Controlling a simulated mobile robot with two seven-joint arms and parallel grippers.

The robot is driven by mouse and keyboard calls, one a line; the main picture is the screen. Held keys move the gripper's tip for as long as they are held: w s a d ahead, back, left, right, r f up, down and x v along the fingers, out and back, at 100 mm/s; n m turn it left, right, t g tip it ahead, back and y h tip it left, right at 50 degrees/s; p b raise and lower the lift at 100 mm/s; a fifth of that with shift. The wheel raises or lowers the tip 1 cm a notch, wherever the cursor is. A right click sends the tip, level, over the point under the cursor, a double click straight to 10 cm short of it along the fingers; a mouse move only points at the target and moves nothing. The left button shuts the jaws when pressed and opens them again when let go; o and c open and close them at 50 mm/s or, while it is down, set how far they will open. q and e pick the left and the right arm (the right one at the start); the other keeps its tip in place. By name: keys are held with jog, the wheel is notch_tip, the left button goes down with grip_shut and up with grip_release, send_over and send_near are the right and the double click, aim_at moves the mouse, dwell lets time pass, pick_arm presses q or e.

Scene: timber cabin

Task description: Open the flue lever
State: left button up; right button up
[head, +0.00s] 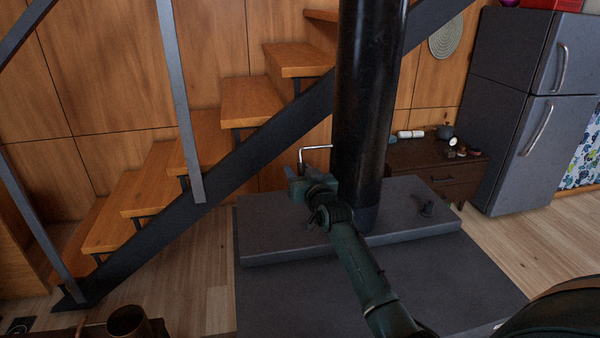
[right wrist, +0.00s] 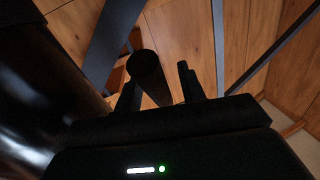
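The flue is a tall black pipe (head: 362,110) rising from a dark grey plinth. The flue lever (head: 316,147) is a thin, pale, bent rod that sticks out left from the pipe and turns down at its end. My right gripper (head: 299,176) is at that down-turned end, left of the pipe. In the right wrist view, its two fingers (right wrist: 160,88) stand apart. A dark round-ended bar (right wrist: 146,66), which seems to be the lever's end, shows between them; I cannot tell whether they touch it. The pipe (right wrist: 40,85) fills the left there. My left gripper is not seen.
A wooden staircase with a dark stringer (head: 235,150) stands behind and left. The grey plinth (head: 270,228) lies under the pipe, with a small dark object (head: 427,209) on it. A low cabinet (head: 420,165) and grey fridge (head: 520,110) stand right.

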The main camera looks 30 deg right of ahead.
jog(key=shift+c, duration=0.2)
grip_shut()
dwell(0.5)
